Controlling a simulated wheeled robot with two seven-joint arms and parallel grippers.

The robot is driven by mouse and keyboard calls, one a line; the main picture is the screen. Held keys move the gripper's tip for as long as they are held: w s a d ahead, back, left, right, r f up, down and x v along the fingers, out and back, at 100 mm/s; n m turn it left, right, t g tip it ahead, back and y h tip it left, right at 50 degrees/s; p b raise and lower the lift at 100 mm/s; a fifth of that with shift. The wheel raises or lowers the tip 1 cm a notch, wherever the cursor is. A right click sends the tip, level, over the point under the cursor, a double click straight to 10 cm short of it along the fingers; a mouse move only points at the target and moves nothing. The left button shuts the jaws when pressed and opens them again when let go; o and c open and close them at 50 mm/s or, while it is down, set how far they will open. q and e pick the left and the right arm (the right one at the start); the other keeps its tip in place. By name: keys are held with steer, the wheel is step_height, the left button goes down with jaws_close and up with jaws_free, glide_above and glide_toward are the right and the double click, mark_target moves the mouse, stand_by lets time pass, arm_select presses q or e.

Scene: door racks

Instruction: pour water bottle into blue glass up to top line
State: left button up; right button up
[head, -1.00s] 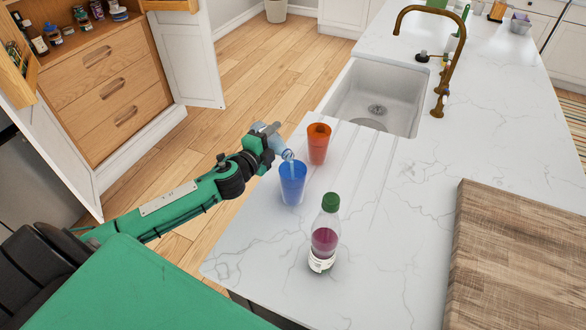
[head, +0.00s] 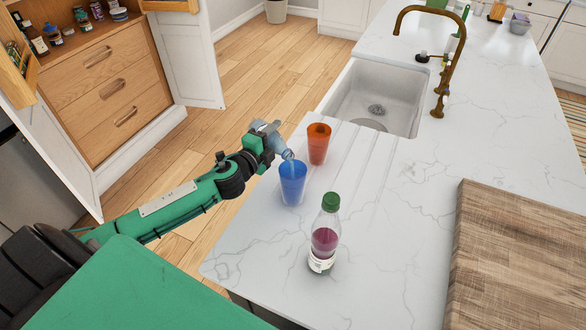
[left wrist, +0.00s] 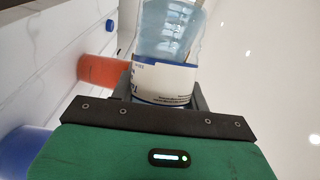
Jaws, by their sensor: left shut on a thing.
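My left gripper (head: 262,146) is shut on a clear water bottle (head: 276,140), held tilted with its mouth low at the rim of the blue glass (head: 292,186). In the left wrist view, the bottle (left wrist: 165,40) has a white label and pale blue water inside, and sits between the dark fingers (left wrist: 165,98). The blue glass stands upright on the counter; it also shows at the lower left of the left wrist view (left wrist: 20,150). Its water level and lines are too small to tell. My right gripper is not in view.
An orange glass (head: 318,145) stands just behind the blue glass. A bottle of purple drink with a green cap (head: 325,236) stands in front to the right. The sink (head: 372,98) lies behind, a wooden board (head: 515,260) at the right. The counter between is clear.

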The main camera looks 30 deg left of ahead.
arm_select(q)
steer(key=shift+s+r, duration=0.15)
steer(key=shift+r, duration=0.05)
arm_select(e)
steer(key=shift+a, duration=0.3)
arm_select(q)
steer(key=shift+r, duration=0.1)
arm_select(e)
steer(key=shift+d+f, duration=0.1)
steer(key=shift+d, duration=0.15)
